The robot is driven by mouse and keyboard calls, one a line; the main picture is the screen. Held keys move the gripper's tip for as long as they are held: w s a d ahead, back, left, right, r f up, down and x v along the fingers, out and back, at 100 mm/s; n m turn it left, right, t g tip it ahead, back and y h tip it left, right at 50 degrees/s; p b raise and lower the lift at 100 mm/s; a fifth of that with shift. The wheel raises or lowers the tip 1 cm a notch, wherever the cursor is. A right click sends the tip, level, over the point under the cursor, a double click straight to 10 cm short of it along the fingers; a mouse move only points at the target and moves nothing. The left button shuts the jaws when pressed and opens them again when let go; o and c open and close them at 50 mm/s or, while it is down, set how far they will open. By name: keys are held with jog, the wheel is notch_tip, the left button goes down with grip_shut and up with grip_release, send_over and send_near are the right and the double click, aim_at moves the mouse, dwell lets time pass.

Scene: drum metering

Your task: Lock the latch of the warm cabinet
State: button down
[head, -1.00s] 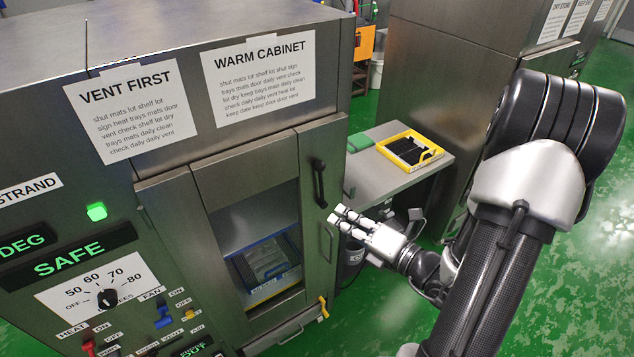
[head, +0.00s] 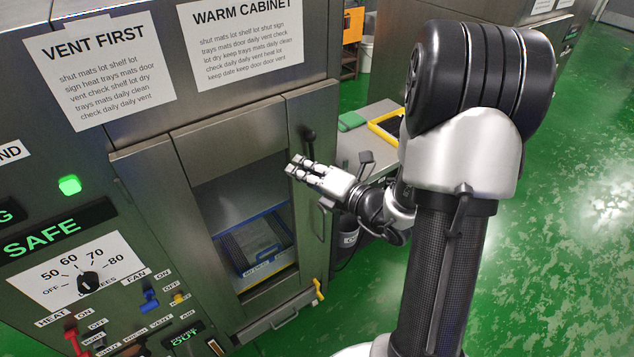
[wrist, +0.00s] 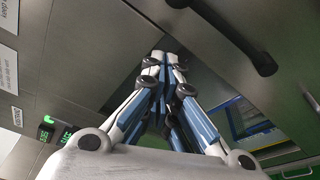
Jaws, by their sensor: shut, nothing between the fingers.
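The warm cabinet (head: 205,130) stands at the left with its windowed door (head: 297,118) closed or nearly so. A black handle (head: 309,136) is on the door's upper right, partly hidden behind my gripper; a black bar handle also shows in the wrist view (wrist: 232,38). A yellow-tipped lever (head: 319,291) sits at the door's lower right corner. I cannot tell which of these parts is the latch, or its lock state. My gripper (head: 293,165) is shut and empty in front of the door, by the black handle. Its fingertips meet in the wrist view (wrist: 166,60).
A blue-edged tray (head: 254,248) shows behind the door window. A control panel with a dial (head: 88,283) and switches is at the lower left. A side table with a yellow-framed tray (head: 386,129) stands behind my arm. Green floor is open at the right.

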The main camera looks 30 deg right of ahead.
aim_at(312, 156)
jog(key=shift+w+d+r, duration=0.25)
jog(key=shift+d, duration=0.25)
jog(key=shift+w+d+r, duration=0.25)
jog(key=shift+w+d, duration=0.05)
jog(key=shift+d, duration=0.2)
jog(key=shift+w+d+r, duration=0.25)
jog(key=shift+d, duration=0.25)
jog(key=shift+d+r, duration=0.1)
